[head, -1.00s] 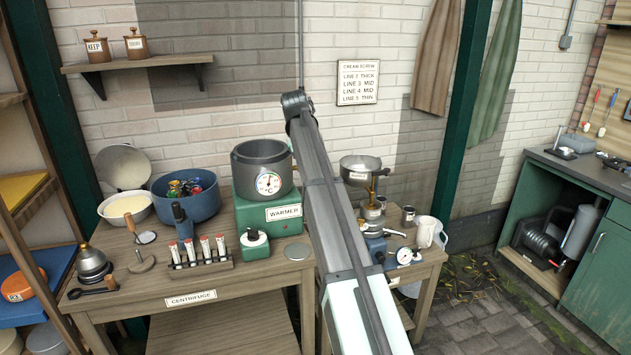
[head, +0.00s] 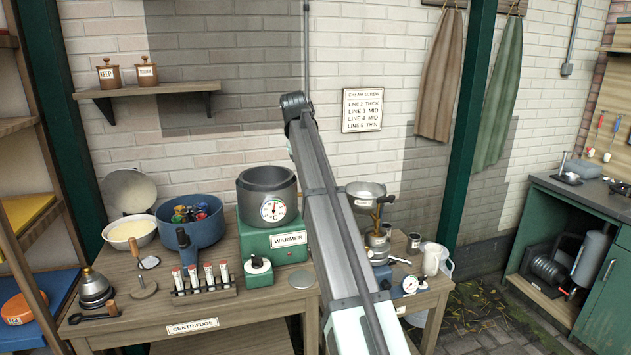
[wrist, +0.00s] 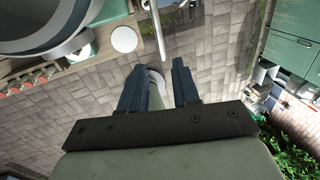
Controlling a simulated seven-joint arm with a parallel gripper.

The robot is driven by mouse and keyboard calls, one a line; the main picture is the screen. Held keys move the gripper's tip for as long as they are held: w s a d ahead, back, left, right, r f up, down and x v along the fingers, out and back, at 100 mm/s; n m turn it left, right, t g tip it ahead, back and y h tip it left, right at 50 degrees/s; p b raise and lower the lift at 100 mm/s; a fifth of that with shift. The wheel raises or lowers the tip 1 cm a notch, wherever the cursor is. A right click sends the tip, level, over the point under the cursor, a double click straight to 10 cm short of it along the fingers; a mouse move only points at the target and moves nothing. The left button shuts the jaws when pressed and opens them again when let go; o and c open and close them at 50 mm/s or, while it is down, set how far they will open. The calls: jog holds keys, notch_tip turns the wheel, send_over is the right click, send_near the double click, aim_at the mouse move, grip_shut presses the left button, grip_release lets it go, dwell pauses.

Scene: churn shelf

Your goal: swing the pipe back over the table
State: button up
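A pale thin pipe (wrist: 155,30) shows in the wrist view. I cannot tell how far the pipe is from the fingertips in depth. In the head view my arm covers the middle, and the gripper and pipe do not show clearly. The wooden table (head: 262,303) stands to the left of my arm.
On the table stand a green warmer (head: 272,242) with a grey pot (head: 267,190), a test tube rack (head: 204,290), a blue pot (head: 190,232) and a flat disc (head: 302,279). A smaller table with a metal bowl (head: 366,189) is to the right. Paving lies beyond.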

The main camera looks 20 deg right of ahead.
jog(key=s+d, duration=0.1)
jog(key=d, duration=0.4)
jog(key=s+d+f+m, duration=0.1)
jog(key=d, duration=0.4)
jog(key=s+d+m, duration=0.1)
jog(key=d, duration=0.4)
jog(key=shift+s+f+g, duration=0.15)
jog(key=shift+s+g, duration=0.05)
jog(key=shift+g, duration=0.2)
grip_shut()
jog(key=s+d+f+y, duration=0.25)
jog(key=s+d, duration=0.25)
jog(key=d, duration=0.3)
jog(key=w+a+m+t+y, duration=0.2)
jog(key=a+m+t+y, duration=0.15)
jog(key=m, duration=1.35)
jog(key=w+a+m+t+y, duration=0.15)
jog(key=a+m, duration=0.35)
jog(key=m, duration=1.1)
jog(key=w+a+f, duration=0.3)
jog(key=a+f, duration=0.4)
jog(key=f, duration=0.2)
jog(key=shift+w+a+f, duration=0.15)
jog(key=shift+w+a, duration=0.05)
jog(key=shift+a, duration=0.2)
